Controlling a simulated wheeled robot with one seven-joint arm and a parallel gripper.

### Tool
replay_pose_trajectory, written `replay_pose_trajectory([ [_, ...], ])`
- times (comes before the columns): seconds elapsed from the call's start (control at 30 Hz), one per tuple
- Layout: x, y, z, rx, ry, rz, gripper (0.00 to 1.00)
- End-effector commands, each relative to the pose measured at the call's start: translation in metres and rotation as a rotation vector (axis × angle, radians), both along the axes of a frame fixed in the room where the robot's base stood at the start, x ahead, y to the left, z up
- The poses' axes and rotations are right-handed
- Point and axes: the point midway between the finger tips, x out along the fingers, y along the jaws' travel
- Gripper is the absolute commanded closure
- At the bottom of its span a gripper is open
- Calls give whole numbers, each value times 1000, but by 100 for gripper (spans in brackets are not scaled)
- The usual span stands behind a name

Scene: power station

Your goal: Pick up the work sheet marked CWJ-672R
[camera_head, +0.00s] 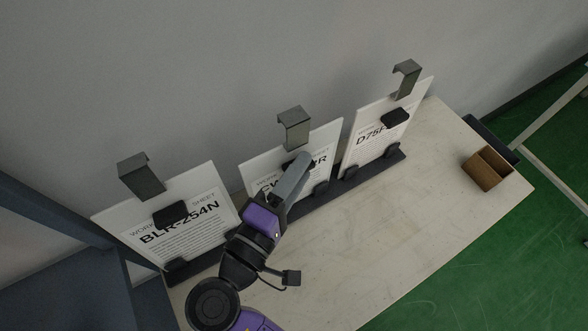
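The middle work sheet (329,141) stands tilted in the rack, its text partly hidden behind my arm. I can read a "CW" at the start and an "R" at the end of its large marking, which fits CWJ-672R. A metal hook (294,127) rises at its top edge, and a black block (309,165) on its face is partly covered by my gripper. My gripper (302,160) is in front of the sheet's upper middle, close to that block. I cannot tell if it touches, or whether the fingers are open or shut.
The sheet marked BLR-254N (200,238) stands at left, and a sheet starting D75 (372,150) at right. The dark rack (362,181) runs along the pale table (400,220) by the wall. A brown box (486,170) sits at the right end. The table's front is mostly clear.

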Motion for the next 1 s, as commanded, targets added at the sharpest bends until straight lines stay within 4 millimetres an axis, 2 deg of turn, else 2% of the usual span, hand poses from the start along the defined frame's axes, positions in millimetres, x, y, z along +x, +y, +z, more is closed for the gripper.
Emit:
replay_pose_trajectory([
  [0.23, 1, -1, 0, 0, 0, 0, 62],
  [0.43, 1, -1, 0, 0, 0, 0, 100],
  [1.0, 1, 0, -1, 0, 1, 1, 100],
])
